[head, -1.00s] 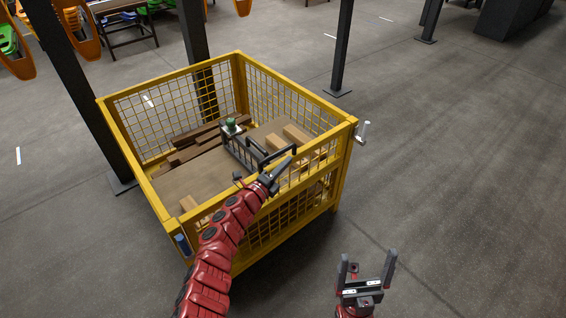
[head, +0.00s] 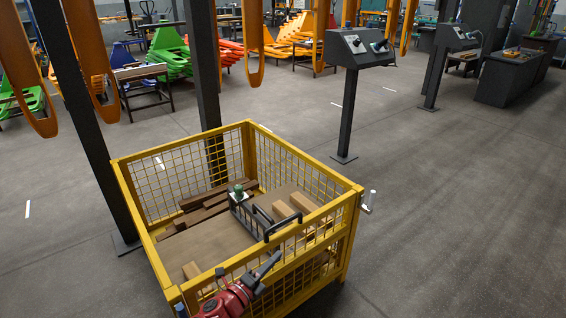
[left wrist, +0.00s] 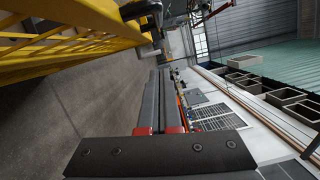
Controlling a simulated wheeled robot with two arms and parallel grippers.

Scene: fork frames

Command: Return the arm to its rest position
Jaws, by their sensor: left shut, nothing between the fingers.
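My left gripper (head: 267,266) is at the bottom of the head view, in front of the near side of a yellow mesh crate (head: 318,217). Its dark fingers are together and empty, pointing up and right, with the tips just below the crate's near top rail in the picture. Whether they touch the mesh I cannot tell. The red wrist (head: 228,300) is cut off by the lower edge. In the left wrist view the closed fingers (left wrist: 160,100) run side by side with nothing between them. My right gripper is out of view.
The crate holds a dark tray with handles (head: 262,222), a green-topped item (head: 239,191), wooden blocks (head: 283,210) and brown planks (head: 205,205). Dark posts (head: 85,130) stand behind. Open floor (head: 450,220) lies to the right. The crate's yellow side (left wrist: 70,40) is close in the left wrist view.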

